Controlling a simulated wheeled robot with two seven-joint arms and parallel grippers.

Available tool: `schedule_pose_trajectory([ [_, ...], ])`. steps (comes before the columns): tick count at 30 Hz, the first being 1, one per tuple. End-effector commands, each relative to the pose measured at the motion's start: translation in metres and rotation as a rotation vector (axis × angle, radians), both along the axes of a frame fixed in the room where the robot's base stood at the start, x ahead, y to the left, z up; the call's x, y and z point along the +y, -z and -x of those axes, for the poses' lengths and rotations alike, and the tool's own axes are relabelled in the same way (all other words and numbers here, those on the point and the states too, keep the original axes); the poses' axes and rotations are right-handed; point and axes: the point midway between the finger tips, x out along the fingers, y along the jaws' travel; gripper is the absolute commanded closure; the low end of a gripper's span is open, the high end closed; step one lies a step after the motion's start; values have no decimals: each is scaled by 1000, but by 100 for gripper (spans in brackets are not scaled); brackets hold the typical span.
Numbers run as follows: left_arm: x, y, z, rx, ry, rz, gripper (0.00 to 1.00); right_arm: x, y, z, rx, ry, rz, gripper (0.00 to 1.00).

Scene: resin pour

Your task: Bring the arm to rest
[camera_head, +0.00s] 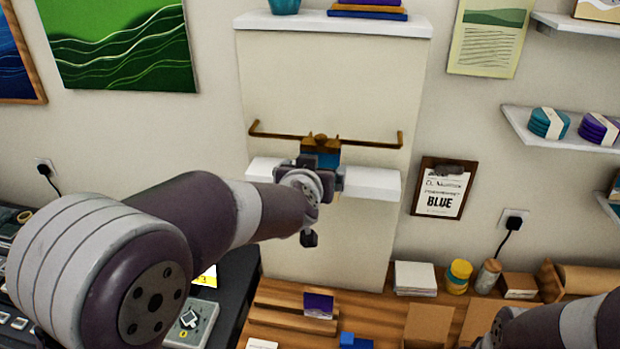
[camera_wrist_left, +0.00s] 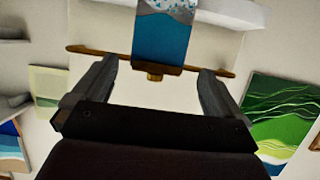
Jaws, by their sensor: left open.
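My left gripper (camera_head: 318,172) is raised in front of the wall panel, over the white ledge. In the left wrist view, which is upside down, its fingers (camera_wrist_left: 158,68) are apart with nothing touching either one. A blue panel (camera_wrist_left: 160,40) with a white speckled end hangs beyond the gap from a brass clip (camera_wrist_left: 155,76) on the brass rail (camera_wrist_left: 85,49). In the head view only the top of the blue panel (camera_head: 320,158) shows under the clip (camera_head: 321,141); my gripper hides the rest. My right arm shows at the bottom right; its jaw state is unclear.
The white ledge (camera_head: 372,184) juts out behind my left gripper. A clipboard (camera_head: 441,188) hangs to the right. Below, a wooden bench holds a rack (camera_head: 280,318), a white stack (camera_head: 415,278) and a yellow jar (camera_head: 459,275). A scale (camera_head: 193,322) sits at lower left.

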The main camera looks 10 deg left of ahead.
Motion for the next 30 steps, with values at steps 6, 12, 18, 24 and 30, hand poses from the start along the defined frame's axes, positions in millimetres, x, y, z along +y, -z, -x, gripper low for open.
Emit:
schedule_pose_trajectory([
  [6,-2,-16,38,-2,0,0,0,0,-5,0,0,0,0,100],
  [12,-31,24,67,167,100,132,0,0,-4,0,0,0,0,100],
  [18,-17,187,168,732,165,117,0,0,41,0,0,0,0,100],
  [24,34,281,250,1082,104,6,0,0,83,0,0,0,0,100],
  [30,47,297,254,1107,67,19,0,0,93,0,0,0,0,100],
])
